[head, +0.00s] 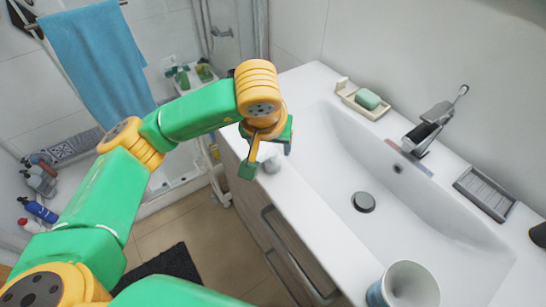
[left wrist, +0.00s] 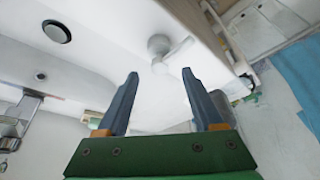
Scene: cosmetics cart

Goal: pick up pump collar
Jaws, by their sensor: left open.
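The pump collar (head: 272,164) is a small pale piece on the white sink counter's front edge, near its far left end in the head view. In the left wrist view it shows as a white rounded part (left wrist: 159,44) with a thin arm sticking out to one side. My left gripper (head: 266,158) is above the counter edge, close to the collar. In the left wrist view its two dark fingers (left wrist: 160,76) are spread and empty, with the collar beyond their tips. The exact gap is hard to tell. My right gripper does not show.
The basin with a round drain (head: 364,202) lies right of the collar. A soap dish (head: 362,103) with green soap and a faucet (head: 428,130) stand along the wall. A cup (head: 404,288) is at the near edge. Drawer handles (head: 290,250) project below the counter.

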